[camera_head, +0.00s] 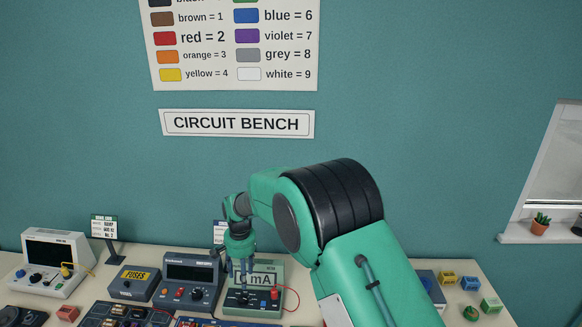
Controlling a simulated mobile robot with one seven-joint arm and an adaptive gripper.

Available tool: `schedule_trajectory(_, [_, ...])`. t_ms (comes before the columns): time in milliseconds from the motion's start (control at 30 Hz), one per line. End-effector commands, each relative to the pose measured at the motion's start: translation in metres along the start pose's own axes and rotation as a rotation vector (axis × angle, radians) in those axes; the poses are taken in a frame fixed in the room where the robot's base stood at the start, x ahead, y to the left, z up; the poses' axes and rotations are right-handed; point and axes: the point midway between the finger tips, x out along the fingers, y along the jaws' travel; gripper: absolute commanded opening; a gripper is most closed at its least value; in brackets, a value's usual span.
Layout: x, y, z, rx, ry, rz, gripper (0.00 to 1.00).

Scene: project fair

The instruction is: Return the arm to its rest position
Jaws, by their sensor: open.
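My arm (360,270) is green with black ribbed joint covers and reaches up from the lower right, bending over the bench. My gripper (241,275) points down in front of a green meter (255,302) whose display reads mA, covering part of that display. The gripper is small in this view, and its fingers look open with nothing held between them. I cannot tell whether the fingertips touch the meter.
Left of the meter stand a grey bench instrument (191,268), a box labelled FUSES (134,276) and an oscilloscope (52,258). Circuit boards (118,316) lie in front. Coloured blocks (447,279) sit at the right. The wall space above is clear below the CIRCUIT BENCH sign (237,123).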

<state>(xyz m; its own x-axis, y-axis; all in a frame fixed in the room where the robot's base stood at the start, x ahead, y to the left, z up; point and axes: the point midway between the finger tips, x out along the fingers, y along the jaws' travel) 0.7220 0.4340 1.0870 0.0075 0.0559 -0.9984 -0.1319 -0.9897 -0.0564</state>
Motion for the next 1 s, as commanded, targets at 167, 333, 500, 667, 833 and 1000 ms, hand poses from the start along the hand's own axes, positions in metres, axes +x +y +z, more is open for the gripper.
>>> schedule_trajectory(167, [-0.022, 0.015, -0.003, -0.002, 0.015, -0.009, 0.49])
schedule_trajectory(333, [-0.06, 0.045, -0.003, -0.01, 0.039, -0.022, 0.49])
schedule_trajectory(500, [-0.105, 0.085, 0.002, -0.02, 0.072, -0.036, 0.49])
schedule_trajectory(667, [-0.144, 0.124, 0.013, -0.031, 0.105, -0.046, 0.49])
schedule_trajectory(833, [-0.181, 0.166, 0.029, -0.043, 0.141, -0.054, 0.49])
schedule_trajectory(1000, [-0.212, 0.208, 0.05, -0.054, 0.177, -0.059, 0.49])
